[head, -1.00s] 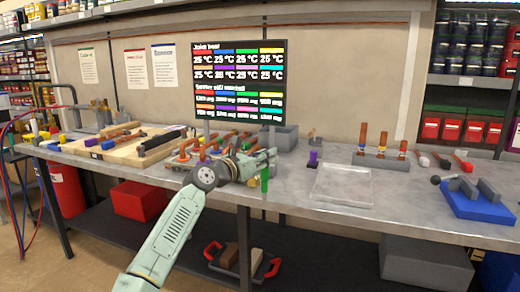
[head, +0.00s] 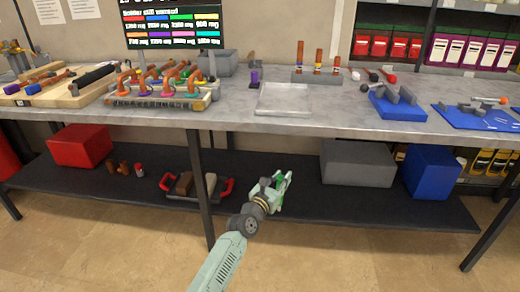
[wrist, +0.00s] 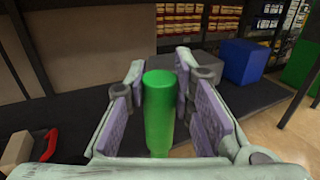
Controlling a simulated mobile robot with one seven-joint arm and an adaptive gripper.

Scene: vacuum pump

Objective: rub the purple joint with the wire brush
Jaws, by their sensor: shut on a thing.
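My gripper (head: 280,190) is shut on a green cylinder (wrist: 159,105), which stands between its fingers in the wrist view. In the head view the gripper is in front of the bench, below the tabletop and near the lower shelf. A rack (head: 165,103) of copper elbow joints with coloured bands stands on the bench, up and left of the gripper. A joint with a purple band (head: 141,88) shows in it, small. I cannot pick out the wire brush for certain.
The bench top (head: 330,118) has a clear tray (head: 284,99). A purple block (head: 254,77) stands behind it. A blue fixture (head: 397,108) is at right. The lower shelf holds a red-handled tray (head: 180,196), a grey box (head: 357,164) and a blue box (head: 430,170).

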